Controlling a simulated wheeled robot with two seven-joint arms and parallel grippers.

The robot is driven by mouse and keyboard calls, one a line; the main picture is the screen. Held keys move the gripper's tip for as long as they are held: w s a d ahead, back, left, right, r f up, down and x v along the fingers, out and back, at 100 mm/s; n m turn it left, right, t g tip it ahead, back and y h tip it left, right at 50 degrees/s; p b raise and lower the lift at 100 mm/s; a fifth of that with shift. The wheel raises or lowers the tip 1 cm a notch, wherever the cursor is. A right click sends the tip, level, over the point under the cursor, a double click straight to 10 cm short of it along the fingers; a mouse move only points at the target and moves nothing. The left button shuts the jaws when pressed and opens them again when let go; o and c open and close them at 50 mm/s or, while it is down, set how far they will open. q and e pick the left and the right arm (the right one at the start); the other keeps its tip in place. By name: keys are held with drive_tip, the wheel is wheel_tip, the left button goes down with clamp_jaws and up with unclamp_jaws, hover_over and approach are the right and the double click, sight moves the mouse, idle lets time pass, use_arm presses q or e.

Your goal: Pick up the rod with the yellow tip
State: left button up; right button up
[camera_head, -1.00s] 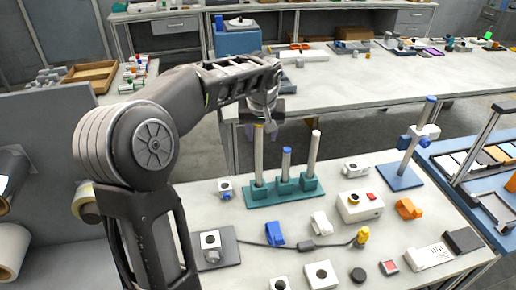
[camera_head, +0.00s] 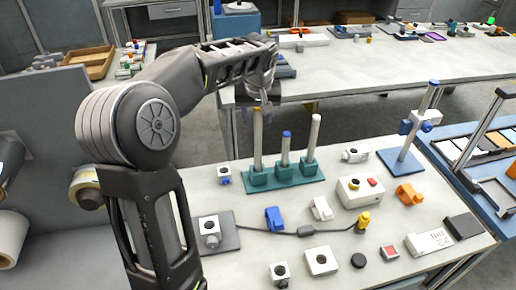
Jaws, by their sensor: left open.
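A teal stand (camera_head: 287,178) on the near table holds three upright rods in a row. The left rod (camera_head: 257,145) is pale grey; its top is mostly covered by my left gripper, with a trace of yellow there. The middle rod (camera_head: 286,148) is shorter with a blue tip. The right rod (camera_head: 313,138) is tall with a white tip. My left gripper (camera_head: 260,107) points down at the top of the left rod and is open. I cannot tell whether its fingers are around the tip or in front of it. My right gripper is out of view.
A blue stand (camera_head: 401,163) with a tall post is right of the rods. A white box (camera_head: 360,192), blue clip (camera_head: 274,218), orange block (camera_head: 408,194) and cable lie on the near table. A back table (camera_head: 360,77) stands beyond a floor gap.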

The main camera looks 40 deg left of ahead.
sight(258, 125)
use_arm(q)
drive_tip(key=b+x, duration=0.2)
drive_tip(key=x, duration=0.3)
drive_tip(key=shift+w+d+f, duration=0.1)
drive_tip(key=shift+w+f, duration=0.05)
idle(0.5)
clamp_jaws()
idle(0.4)
idle(0.9)
